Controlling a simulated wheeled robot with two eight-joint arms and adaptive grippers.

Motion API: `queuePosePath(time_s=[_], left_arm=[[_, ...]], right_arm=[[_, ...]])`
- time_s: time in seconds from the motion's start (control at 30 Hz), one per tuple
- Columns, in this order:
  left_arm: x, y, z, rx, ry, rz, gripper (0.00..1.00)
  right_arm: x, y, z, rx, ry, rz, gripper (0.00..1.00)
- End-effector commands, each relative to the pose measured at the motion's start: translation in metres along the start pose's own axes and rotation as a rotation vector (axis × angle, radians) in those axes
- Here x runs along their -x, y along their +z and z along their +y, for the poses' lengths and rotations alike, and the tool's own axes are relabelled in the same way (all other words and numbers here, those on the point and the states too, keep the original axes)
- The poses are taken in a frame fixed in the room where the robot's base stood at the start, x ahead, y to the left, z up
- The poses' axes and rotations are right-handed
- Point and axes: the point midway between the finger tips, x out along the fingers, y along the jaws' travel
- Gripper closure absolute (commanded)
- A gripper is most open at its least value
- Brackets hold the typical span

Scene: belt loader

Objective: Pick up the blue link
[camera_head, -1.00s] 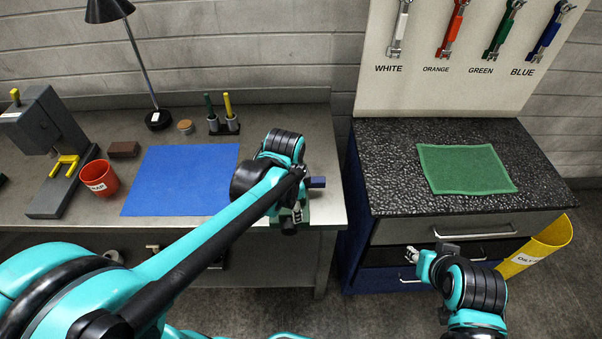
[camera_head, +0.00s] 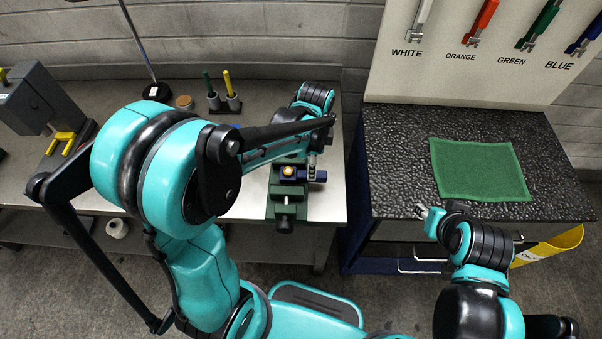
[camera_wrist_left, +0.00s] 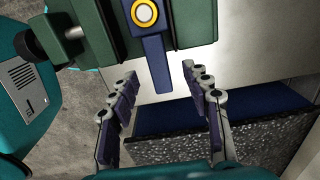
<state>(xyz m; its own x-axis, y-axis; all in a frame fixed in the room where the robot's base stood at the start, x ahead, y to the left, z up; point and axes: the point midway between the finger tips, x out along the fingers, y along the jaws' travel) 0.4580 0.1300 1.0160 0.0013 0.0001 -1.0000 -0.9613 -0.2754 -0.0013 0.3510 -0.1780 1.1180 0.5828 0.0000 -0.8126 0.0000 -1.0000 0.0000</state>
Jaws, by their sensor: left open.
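The blue link (camera_head: 303,174) sits in a green vise (camera_head: 287,195) at the right end of the steel bench, sticking out to the right of the jaws. In the left wrist view the blue link (camera_wrist_left: 158,65) shows a yellow and white ring at one end, between the green vise jaws (camera_wrist_left: 195,20). My left gripper (camera_wrist_left: 160,75) is open, its fingertips either side of the link's free end, apart from it. In the head view my left gripper (camera_head: 313,165) is above that end, partly hidden by my arm. My right gripper (camera_head: 428,211) is near the black counter's front edge; its jaws are unclear.
A black speckled counter (camera_head: 395,150) with a green mat (camera_head: 482,172) stands right of the bench across a gap. A tool board (camera_head: 470,75) hangs behind it. A yellow bin (camera_head: 552,246) is at the counter's right front. A grey press (camera_head: 40,105) stands at the left.

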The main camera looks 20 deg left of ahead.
Motion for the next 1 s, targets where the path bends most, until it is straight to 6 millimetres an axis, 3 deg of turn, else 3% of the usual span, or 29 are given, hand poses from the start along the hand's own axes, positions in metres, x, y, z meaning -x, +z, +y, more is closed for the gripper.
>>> queuePosePath(time_s=[0.3, 0.57, 0.77, 1.0], left_arm=[[-0.046, 0.002, 0.004, 0.001, 0.000, 0.000, 0.52], [-0.048, 0.002, 0.004, 0.001, 0.000, 0.000, 0.52], [-0.048, 0.002, 0.004, 0.001, 0.000, 0.000, 0.99], [-0.047, 0.002, 0.004, 0.001, -0.001, 0.000, 1.00]], right_arm=[[-0.013, 0.009, 0.000, 0.000, 0.000, 0.000, 0.65], [-0.013, 0.009, 0.000, 0.000, 0.000, 0.000, 0.65], [-0.013, 0.009, 0.000, 0.000, 0.000, 0.000, 0.65], [-0.013, 0.009, 0.000, 0.000, 0.000, 0.000, 0.65]])
